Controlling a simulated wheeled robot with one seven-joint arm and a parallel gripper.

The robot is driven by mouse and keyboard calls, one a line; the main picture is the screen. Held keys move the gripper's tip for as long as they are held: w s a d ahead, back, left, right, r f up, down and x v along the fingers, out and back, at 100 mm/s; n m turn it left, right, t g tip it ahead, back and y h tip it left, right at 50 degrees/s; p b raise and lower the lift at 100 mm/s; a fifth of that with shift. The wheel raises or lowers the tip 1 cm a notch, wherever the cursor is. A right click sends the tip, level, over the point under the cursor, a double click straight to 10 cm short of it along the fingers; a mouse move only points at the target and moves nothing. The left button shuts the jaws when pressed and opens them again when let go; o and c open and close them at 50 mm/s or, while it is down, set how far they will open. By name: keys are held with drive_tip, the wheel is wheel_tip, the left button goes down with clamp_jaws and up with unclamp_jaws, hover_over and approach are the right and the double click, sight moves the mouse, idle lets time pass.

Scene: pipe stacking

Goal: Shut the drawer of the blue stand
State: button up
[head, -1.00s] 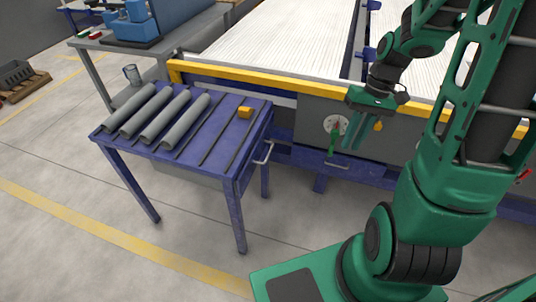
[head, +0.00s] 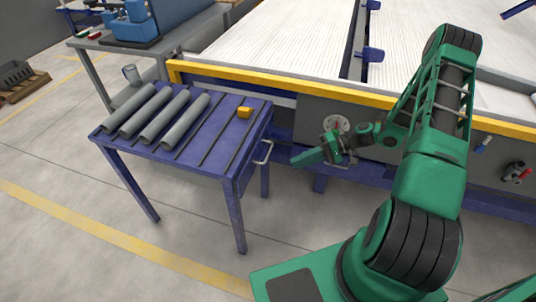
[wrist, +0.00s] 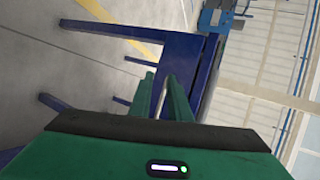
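The blue stand (head: 228,158) stands left of my arm, with grey pipes (head: 182,120) lying on its top. Its drawer's grey handle (head: 263,152) is on the right side, below the top edge. How far the drawer stands out is hard to tell from here. My gripper (head: 300,159) is to the right of the handle, apart from it, with its fingers pointing left towards the stand.
A grey workbench (head: 90,42) is at the back left. The floor in front is clear.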

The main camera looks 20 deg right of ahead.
sight(269, 152)
drive_tip(key=w+f+m+t+y, duration=0.3)
drive_tip(key=w+f+m+t, duration=0.15)
drive_tip(key=t, duration=0.55)
drive_tip(key=shift+m, duration=0.35)
drive_tip(key=x, duration=1)
drive_tip(key=shift+s+a+f, duration=0.1)
drive_tip(key=shift+a+f, duration=0.1)
drive_tip(key=shift+a, duration=0.4)
clamp_jaws()
